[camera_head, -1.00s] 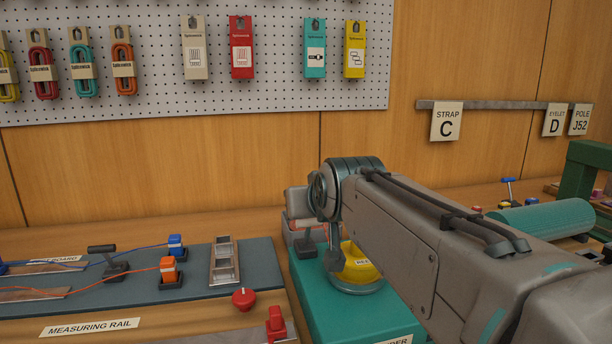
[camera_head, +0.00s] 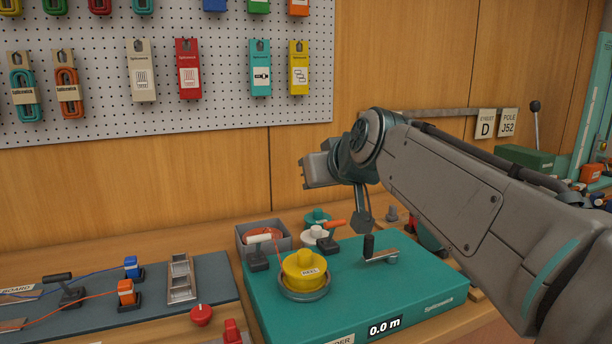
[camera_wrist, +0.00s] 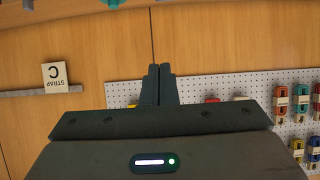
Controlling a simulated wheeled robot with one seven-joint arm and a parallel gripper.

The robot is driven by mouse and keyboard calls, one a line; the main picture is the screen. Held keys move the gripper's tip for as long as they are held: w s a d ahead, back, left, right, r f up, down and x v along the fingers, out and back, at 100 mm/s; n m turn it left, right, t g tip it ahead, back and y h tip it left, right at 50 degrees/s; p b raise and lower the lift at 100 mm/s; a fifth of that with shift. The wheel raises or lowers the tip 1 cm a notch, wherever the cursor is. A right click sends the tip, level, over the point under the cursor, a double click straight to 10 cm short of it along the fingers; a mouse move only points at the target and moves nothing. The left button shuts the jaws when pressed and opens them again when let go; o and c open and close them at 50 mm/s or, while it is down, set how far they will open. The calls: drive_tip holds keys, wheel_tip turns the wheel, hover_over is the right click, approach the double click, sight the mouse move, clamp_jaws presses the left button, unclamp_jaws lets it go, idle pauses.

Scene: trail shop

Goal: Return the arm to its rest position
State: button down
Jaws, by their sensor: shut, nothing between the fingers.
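My arm (camera_head: 450,180) reaches in from the right in the head view, raised above the teal winder box (camera_head: 345,285). Its far end is above the back of that box, and the fingers cannot be made out clearly there. In the wrist view my gripper (camera_wrist: 158,84) is shut, its two dark fingers together and empty. Beyond them are the wood wall and the pegboard, seen upside down.
A yellow reel (camera_head: 305,268) sits on the winder box, with a crank (camera_head: 378,255) beside it. The measuring rail's dark board (camera_head: 90,300) lies to the left. The pegboard (camera_head: 230,110) stands behind. The strap C sign (camera_wrist: 55,75) hangs on the wall.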

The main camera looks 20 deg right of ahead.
drive_tip(key=shift+d, duration=0.1)
idle(0.3)
drive_tip(key=s+a+f+g+p, duration=0.3)
drive_tip(key=s+f+p, duration=0.1)
drive_tip(key=s+f, duration=0.1)
drive_tip(key=s+a+f+g+p, duration=0.3)
drive_tip(key=s+f+p, duration=0.1)
drive_tip(key=s+f, duration=0.2)
drive_tip(key=s+a+f+g+p, duration=0.3)
drive_tip(key=s+f+p, duration=0.2)
drive_tip(key=s, duration=0.1)
drive_tip(key=shift+a+f, duration=0.2)
drive_tip(key=shift+a, duration=0.2)
